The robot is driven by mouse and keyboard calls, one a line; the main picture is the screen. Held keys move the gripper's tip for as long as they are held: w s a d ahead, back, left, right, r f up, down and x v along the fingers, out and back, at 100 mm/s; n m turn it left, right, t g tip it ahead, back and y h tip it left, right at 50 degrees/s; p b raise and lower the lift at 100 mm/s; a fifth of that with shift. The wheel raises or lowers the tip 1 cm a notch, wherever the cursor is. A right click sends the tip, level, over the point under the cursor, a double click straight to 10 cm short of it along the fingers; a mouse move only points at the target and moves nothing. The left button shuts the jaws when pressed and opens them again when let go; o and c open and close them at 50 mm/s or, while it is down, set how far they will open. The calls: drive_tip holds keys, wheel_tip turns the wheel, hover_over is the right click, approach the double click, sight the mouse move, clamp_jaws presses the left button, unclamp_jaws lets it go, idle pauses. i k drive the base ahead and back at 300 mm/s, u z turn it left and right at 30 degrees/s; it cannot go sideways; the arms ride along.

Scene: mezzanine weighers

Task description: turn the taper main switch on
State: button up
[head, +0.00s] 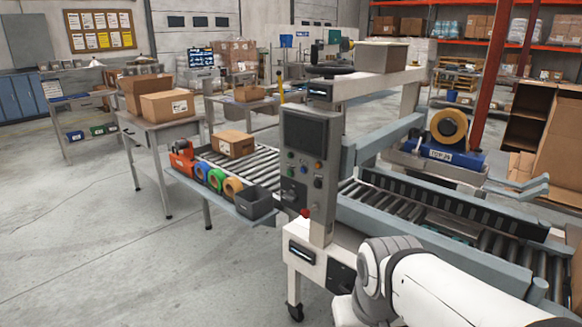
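The taper (355,80) stands right of centre in the head view, a light grey machine over a roller bed. Its upright control box (325,205) has a dark screen (304,134) and several small coloured buttons and knobs below it. A dark block (290,194) sits low on the box, and a red knob (305,213) is beneath it at the lower edge. Which of these is the main switch, and its position, is too small to tell. My white arm shows at the bottom right, near the taper's base. My gripper is not in view.
A roller conveyor (265,172) with a carton (233,144) runs left of the control box. A shelf with tape rolls (216,180) and a dark bin (254,203) edges it. Blue-grey side rails (430,245) are at right. The floor at left is open.

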sight(291, 196)
drive_tip(key=u, duration=2.3)
drive_tip(key=k, duration=0.7)
drive_tip(key=z, duration=1.05)
drive_tip(key=i, duration=1)
drive_tip(key=u, duration=0.05)
